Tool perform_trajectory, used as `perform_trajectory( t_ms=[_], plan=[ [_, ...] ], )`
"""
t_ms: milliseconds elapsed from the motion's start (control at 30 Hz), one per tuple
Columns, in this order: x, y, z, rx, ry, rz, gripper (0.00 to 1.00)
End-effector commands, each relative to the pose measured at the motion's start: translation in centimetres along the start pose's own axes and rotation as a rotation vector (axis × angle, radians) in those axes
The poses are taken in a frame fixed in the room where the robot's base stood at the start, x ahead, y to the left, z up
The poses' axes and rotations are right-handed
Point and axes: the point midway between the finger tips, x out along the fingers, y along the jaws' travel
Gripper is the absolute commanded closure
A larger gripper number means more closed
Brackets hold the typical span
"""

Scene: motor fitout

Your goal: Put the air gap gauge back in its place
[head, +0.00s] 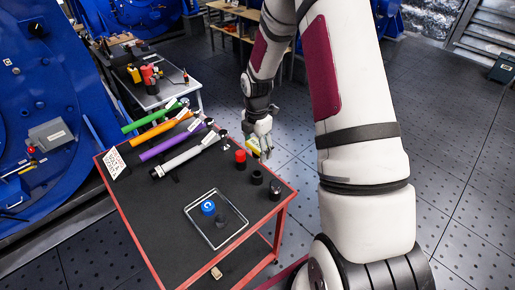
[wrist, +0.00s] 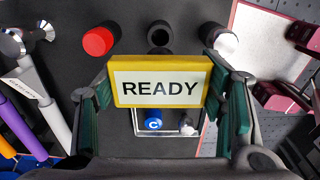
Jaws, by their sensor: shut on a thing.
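My gripper (head: 262,141) is above the right edge of the dark-topped, red-framed cart (head: 170,225). In the wrist view its fingers (wrist: 165,92) are shut on a yellow-framed block with a white READY face (wrist: 160,66), held upright. In the head view only a bit of the yellow block (head: 254,147) shows. None of the things is legibly marked as the air gap gauge. Several labelled rods lie side by side on the cart: green (head: 150,118), orange (head: 157,131), purple (head: 170,145) and white (head: 186,157). Their labels are too small to read.
A red-topped piece (head: 240,156), a black ring-like piece (head: 257,177) and a dark cylinder with a pale top (head: 275,188) stand near the cart's right edge. A clear-rimmed tray (head: 226,242) holds a blue C knob (head: 208,207) and a dark piece. Cart top left of the tray is clear.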

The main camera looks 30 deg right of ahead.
Motion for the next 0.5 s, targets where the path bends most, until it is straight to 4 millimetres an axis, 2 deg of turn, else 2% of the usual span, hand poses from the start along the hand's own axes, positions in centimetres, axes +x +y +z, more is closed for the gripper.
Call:
perform_trajectory(
  t_ms=[500],
  plan=[
    [4.5, 0.0, 0.1, 0.002, 0.001, -0.003, 0.81]
  ],
)
